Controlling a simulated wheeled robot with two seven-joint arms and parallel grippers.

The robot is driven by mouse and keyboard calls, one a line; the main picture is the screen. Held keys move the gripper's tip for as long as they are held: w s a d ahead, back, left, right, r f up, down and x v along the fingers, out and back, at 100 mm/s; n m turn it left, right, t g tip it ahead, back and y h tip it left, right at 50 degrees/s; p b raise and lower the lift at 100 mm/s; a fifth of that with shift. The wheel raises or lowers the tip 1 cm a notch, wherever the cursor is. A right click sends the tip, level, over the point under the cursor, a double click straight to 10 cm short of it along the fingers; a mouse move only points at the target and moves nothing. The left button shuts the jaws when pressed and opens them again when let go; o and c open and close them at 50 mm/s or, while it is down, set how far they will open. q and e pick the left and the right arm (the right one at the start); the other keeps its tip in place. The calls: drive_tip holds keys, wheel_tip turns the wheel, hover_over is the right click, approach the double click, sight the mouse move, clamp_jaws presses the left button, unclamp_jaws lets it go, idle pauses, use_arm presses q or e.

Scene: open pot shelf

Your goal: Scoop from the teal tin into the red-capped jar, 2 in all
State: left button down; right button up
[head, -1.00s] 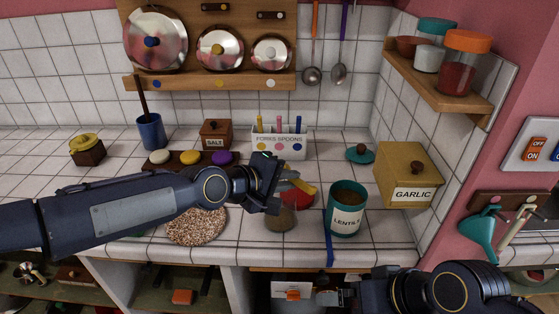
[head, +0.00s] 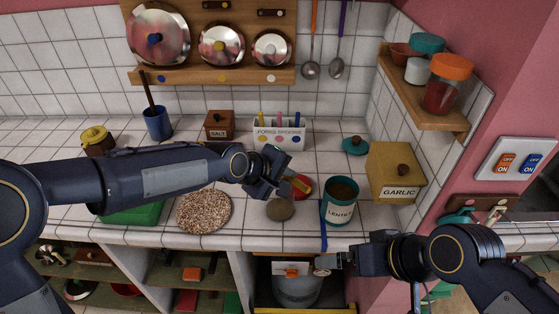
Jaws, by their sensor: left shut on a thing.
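The teal tin (head: 340,211), labelled for lentils, stands open on the counter with brown contents showing.
A blue strip (head: 323,232) hangs at the counter edge beside the tin. A garlic box (head: 397,178) stands right of it, a teal lid (head: 355,146) behind. A speckled round mat (head: 203,211) lies left. A pot (head: 297,288) sits below the counter.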

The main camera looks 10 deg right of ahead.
use_arm(q)
drive_tip(key=shift+r+g+y+p, duration=0.3)
drive_tip(key=shift+y+p, duration=0.25)
drive_tip(key=shift+p, duration=0.9)
drive_tip(key=shift+r+g+y+p, duration=0.15)
drive_tip(key=shift+g+y+p, duration=0.3)
drive_tip(key=shift+p, duration=1)
drive_tip(key=shift+d+r+y+p, duration=0.1)
drive_tip(key=shift+y+p, duration=0.4)
drive_tip(key=shift+p, duration=0.35)
drive_tip(key=shift+g+y, duration=0.25)
drive_tip(key=shift+y, duration=0.55)
drive_tip(key=g+y, duration=0.2)
drive_tip(key=shift+r+y, duration=0.1)
drive_tip(key=shift+y, duration=0.2)
drive_tip(key=shift+r+g+y, duration=0.15)
drive_tip(key=shift+g+y, duration=0.15)
drive_tip(key=shift+y, duration=0.2)
